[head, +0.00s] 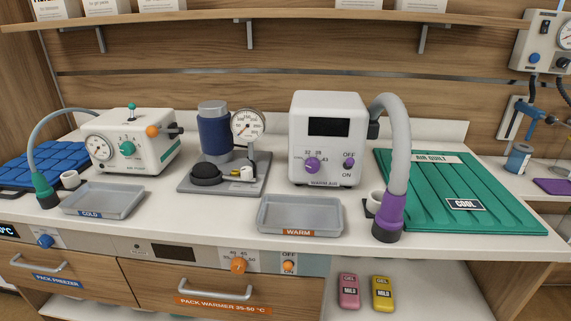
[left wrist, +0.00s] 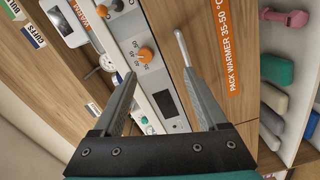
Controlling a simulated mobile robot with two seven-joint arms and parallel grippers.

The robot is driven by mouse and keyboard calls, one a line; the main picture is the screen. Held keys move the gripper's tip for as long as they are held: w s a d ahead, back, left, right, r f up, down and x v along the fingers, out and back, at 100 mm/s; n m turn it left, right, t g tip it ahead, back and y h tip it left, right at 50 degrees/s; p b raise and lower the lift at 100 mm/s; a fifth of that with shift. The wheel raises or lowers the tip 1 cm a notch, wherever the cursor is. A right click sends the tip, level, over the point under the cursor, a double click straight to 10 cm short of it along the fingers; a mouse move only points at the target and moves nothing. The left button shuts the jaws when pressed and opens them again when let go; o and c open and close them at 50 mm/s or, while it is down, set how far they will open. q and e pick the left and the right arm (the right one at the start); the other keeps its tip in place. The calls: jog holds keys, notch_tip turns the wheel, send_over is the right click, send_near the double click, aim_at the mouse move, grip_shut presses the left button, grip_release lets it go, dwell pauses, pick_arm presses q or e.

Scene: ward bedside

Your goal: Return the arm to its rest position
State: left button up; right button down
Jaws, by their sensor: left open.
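My left gripper (left wrist: 160,73) shows in the left wrist view with its two grey fingers spread apart and nothing between them. It faces the front of the bench, seen turned on its side. The orange dial (left wrist: 145,54) lies beyond the left finger. The bar handle (left wrist: 181,46) of the pack warmer drawer (left wrist: 207,60) lies near the right fingertip; I cannot tell whether they touch. In the head view neither gripper nor arm shows, and the pack warmer drawer (head: 170,298) looks shut.
The worktop holds a white air unit (head: 327,140) with a grey hose (head: 398,140), a cold tray (head: 104,200), a warm tray (head: 300,215), a gauge box (head: 130,143) and a green air quilt (head: 460,190). Pink (head: 348,291) and yellow (head: 382,293) gel packs lie below.

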pick_arm(q)
jog(key=s+a+f+m+g, duration=0.1)
jog(key=s+f+m+g, duration=0.35)
jog(key=f, duration=0.65)
jog(key=s+f+m+g, duration=0.4)
jog(key=s+f+m, duration=0.15)
jog(key=f, duration=0.55)
jog(key=s+a+f+m+g, duration=0.1)
jog(key=s+f+m+g, duration=0.1)
jog(key=s, duration=0.4)
jog(key=s+a+f+m+g+y, duration=0.1)
jog(key=s+f+m+g, duration=0.1)
jog(key=s+f, duration=0.3)
jog(key=s+a+f+m+g, duration=0.2)
jog(key=s+f+g, duration=0.1)
jog(key=s, duration=0.6)
jog(key=shift+f+g, duration=0.2)
jog(key=shift+g, duration=0.35)
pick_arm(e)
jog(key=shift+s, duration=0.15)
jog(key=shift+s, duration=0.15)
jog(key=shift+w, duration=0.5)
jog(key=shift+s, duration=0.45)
